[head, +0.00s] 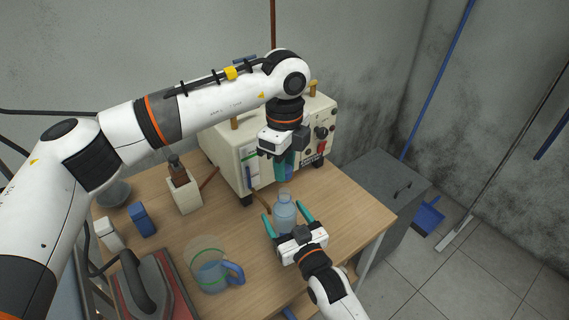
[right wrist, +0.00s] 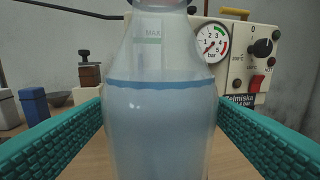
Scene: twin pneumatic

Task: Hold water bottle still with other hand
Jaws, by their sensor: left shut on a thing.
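The clear water bottle (head: 285,215) stands upright on the table and fills the middle of the right wrist view (right wrist: 160,125), with a blue line at the water level. My left gripper (head: 284,178) points down right over the bottle's top. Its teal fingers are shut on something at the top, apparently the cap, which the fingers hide. My right gripper (head: 283,212) is open, with one teal finger on each side of the bottle. In the head view a small gap shows between the fingers and the bottle.
A cream machine with a gauge (right wrist: 210,42) and knobs stands behind the bottle. A jug with a blue handle (head: 212,272) is to the left front. A blue block (head: 141,219), a pale holder (head: 184,194) and a red-based iron (head: 163,290) are further left.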

